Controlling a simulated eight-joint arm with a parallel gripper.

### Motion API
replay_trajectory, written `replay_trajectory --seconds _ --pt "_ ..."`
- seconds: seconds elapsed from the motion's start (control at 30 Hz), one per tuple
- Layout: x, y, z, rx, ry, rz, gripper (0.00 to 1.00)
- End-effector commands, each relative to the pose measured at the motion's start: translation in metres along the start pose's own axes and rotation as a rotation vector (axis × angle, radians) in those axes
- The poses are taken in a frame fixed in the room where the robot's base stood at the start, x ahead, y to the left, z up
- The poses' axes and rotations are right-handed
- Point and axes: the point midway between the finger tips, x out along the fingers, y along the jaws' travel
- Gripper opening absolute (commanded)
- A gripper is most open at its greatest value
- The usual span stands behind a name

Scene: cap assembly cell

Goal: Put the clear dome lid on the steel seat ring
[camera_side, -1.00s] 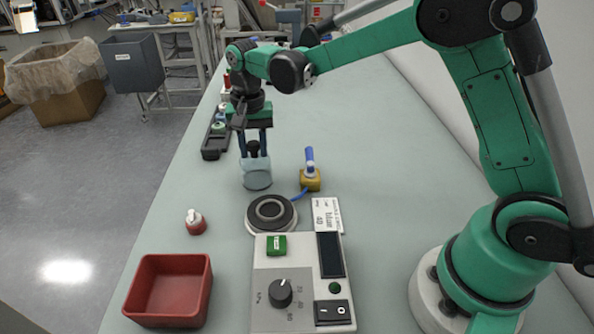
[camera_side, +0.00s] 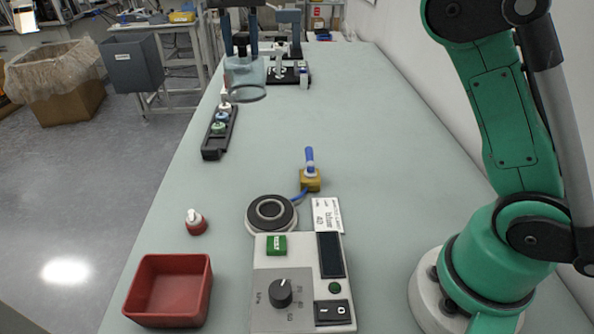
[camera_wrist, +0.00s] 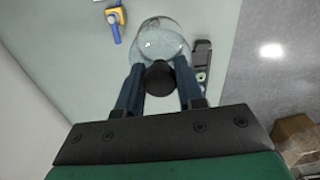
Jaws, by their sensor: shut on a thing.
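The clear dome lid (camera_side: 245,78) hangs high above the table in the side view, at the top left of centre. My gripper (camera_side: 242,50) is shut on its black knob, and the lid's open rim faces down. In the wrist view the lid (camera_wrist: 158,38) lies beyond the fingertips of my gripper (camera_wrist: 158,70), with the knob between the fingers.
A control box (camera_side: 300,285) with a knob stands by the ring. A yellow block with a blue lever (camera_side: 310,178), a red bin (camera_side: 168,290), a small red-and-white bottle (camera_side: 195,222) and a black rack (camera_side: 219,133) stand around. The middle of the table is clear.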

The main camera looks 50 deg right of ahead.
Motion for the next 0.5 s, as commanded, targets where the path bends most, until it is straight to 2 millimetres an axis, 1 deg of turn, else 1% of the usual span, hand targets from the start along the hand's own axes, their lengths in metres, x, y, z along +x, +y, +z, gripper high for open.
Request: replay_trajectory --seconds 0.1,0.17,0.23,0.37,0.5 --pt "-0.002 -0.001 0.003 -0.001 0.0 0.0 0.0" --pt "0.0 -0.002 0.006 -0.002 0.0 0.0 0.0" --pt "0.006 -0.004 0.013 -0.003 0.0 0.0 0.0" --pt "0.027 -0.005 0.034 -0.004 0.0 0.0 0.0" --pt "0.055 0.002 0.061 -0.004 0.001 -0.001 0.0"
